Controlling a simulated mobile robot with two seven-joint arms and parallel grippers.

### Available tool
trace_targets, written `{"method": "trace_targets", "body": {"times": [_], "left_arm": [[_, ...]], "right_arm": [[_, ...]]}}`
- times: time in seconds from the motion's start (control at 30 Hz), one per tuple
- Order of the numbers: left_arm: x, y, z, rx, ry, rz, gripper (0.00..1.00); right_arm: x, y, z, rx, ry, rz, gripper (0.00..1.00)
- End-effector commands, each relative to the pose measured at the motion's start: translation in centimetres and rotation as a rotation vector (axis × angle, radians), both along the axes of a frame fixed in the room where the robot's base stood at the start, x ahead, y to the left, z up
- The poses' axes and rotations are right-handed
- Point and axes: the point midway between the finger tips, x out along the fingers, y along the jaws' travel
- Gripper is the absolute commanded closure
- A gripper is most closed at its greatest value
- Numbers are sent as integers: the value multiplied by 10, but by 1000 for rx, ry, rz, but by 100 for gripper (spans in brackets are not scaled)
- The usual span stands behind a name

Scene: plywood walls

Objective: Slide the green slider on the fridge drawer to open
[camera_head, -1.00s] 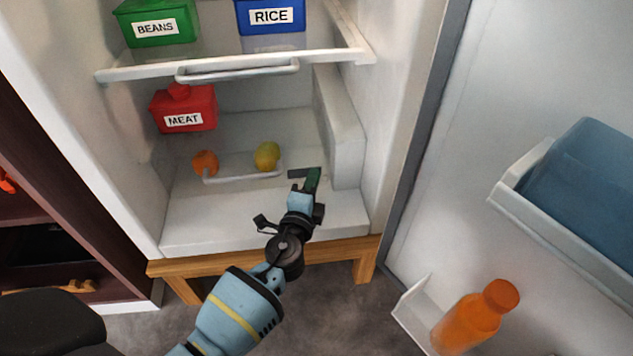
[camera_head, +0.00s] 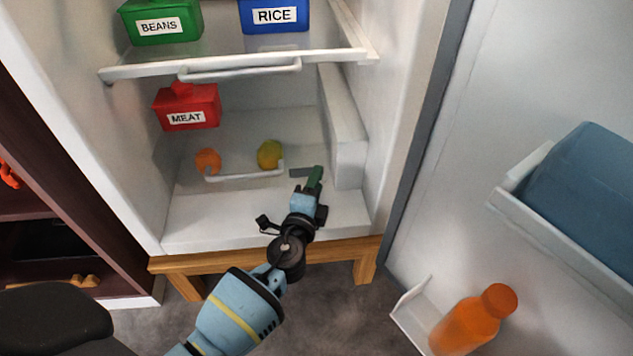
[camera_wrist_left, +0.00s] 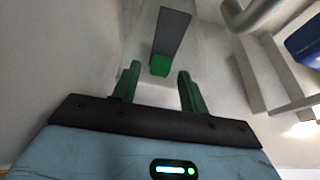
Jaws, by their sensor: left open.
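The green slider (camera_wrist_left: 160,65) sits at the near end of a dark grey track (camera_wrist_left: 172,33) in the left wrist view. In the head view the grey track (camera_head: 302,172) shows just left of my left fingertips; the slider itself cannot be told apart from the green fingers there. My left gripper (camera_head: 315,176) is at the right front of the lower fridge compartment. In the left wrist view its green fingers (camera_wrist_left: 158,82) are open, with the slider ahead, between them in the picture and apparently not gripped. The lower drawer's white handle (camera_head: 243,175) is left of the gripper. My right gripper is not in view.
An orange (camera_head: 207,161), a yellow-green fruit (camera_head: 270,154) and a red MEAT box (camera_head: 187,108) are in the lower compartment. A shelf with a bar handle (camera_head: 240,70) is above. The open fridge door (camera_head: 440,220) stands right, with an orange bottle (camera_head: 470,325).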

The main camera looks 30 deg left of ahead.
Motion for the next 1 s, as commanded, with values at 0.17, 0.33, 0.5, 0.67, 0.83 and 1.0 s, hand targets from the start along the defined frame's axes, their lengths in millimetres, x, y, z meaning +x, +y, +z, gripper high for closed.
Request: {"method": "trace_targets", "body": {"times": [0.17,0.33,0.5,0.67,0.83,1.0], "left_arm": [[-27,-6,0,-1,3,-2,56],[-53,-11,0,0,2,-2,56],[-67,-15,0,-1,1,-3,56],[-71,-15,0,-1,1,-2,56],[-71,-15,0,-1,1,-2,56],[-71,-15,0,0,1,-2,56]], "right_arm": [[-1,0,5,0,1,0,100],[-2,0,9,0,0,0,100],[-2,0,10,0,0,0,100],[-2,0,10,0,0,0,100],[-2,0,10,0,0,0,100],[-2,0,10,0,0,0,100]]}}
